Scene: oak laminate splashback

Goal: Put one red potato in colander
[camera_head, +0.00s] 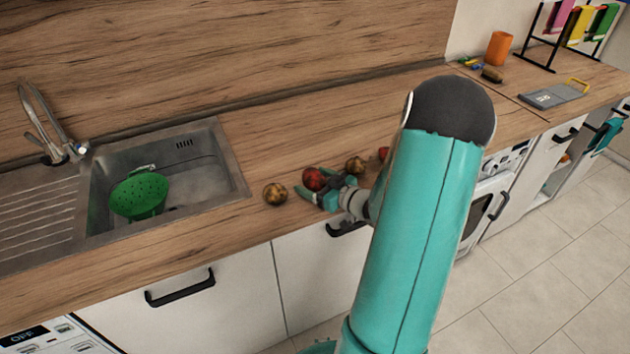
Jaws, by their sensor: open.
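A red potato (313,179) lies on the wooden worktop right of the sink. My gripper (313,192) is open at this potato, with its fingers close around or beside it; contact cannot be told. Another red thing (384,153), perhaps a second red potato, shows only in part behind my arm. The green colander (139,195) sits in the sink basin at the left, with its open side up.
A brown potato (275,194) lies left of my gripper and another (355,165) lies behind it. The metal sink (205,165) has a raised tap (50,125) at its back left.

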